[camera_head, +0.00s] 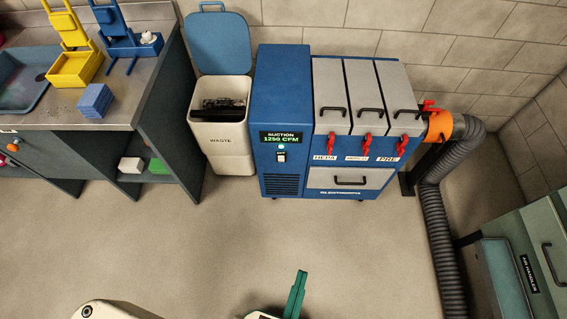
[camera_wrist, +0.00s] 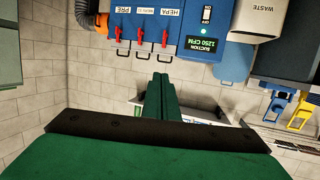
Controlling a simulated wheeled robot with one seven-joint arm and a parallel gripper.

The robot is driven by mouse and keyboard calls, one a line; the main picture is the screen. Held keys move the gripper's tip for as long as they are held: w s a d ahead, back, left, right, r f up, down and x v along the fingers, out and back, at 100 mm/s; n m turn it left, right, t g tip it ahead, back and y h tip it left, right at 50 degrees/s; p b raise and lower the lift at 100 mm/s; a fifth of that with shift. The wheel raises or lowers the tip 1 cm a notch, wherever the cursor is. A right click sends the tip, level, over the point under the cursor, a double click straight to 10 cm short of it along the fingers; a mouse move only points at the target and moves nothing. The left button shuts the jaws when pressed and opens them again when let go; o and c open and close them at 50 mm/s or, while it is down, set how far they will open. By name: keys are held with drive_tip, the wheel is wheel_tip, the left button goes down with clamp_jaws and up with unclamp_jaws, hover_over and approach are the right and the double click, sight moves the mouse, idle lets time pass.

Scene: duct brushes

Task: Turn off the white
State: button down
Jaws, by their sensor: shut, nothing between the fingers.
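A small white switch (camera_head: 281,156) sits on the front of the blue suction machine (camera_head: 290,93), below a display (camera_head: 282,138) with green text reading 1250 CFM. A small green light (camera_head: 281,147) glows just above the switch. In the wrist view, which is upside down, the white switch (camera_wrist: 207,14) and the display (camera_wrist: 203,45) show at the upper right. My gripper (camera_head: 298,290) has green fingers at the bottom of the head view, apart from the machine. In the wrist view its fingers (camera_wrist: 160,92) are together and empty.
Red latches (camera_head: 367,143) and labelled filter sections stand right of the switch, above a grey drawer (camera_head: 350,179). An open white waste bin (camera_head: 222,143) stands left of the machine. A dark hose (camera_head: 436,205) and a green cabinet (camera_head: 520,262) are at right. The floor in front is clear.

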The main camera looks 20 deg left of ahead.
drive_tip(key=w+a+f+m+g+y, duration=0.1)
drive_tip(key=w+a+f+m, duration=0.4)
drive_tip(key=w+f, duration=0.55)
drive_tip(key=w+a+f+m+g+y, duration=0.15)
drive_tip(key=w+a+f+m, duration=0.4)
drive_tip(key=w+f, duration=0.55)
drive_tip(key=w+a+f+m+y, duration=0.1)
drive_tip(key=w+a+m, duration=0.3)
drive_tip(key=w, duration=0.6)
drive_tip(key=shift+w+a, duration=0.4)
drive_tip(key=shift+a, duration=0.45)
drive_tip(key=shift+w+f+g, duration=0.1)
drive_tip(key=shift+g, duration=0.15)
approach(280, 157)
wheel_tip(280, 157, down, 4)
drive_tip(key=w, duration=0.2)
drive_tip(key=shift+w+a+r, duration=0.15)
drive_tip(key=shift+w+r, duration=0.05)
drive_tip(key=shift+w, duration=0.3)
drive_tip(key=shift+w+a+r, duration=0.2)
drive_tip(key=shift+w, duration=0.3)
drive_tip(key=shift+w+a, duration=0.25)
drive_tip(key=shift+w, duration=0.45)
drive_tip(key=shift+r, duration=0.1)
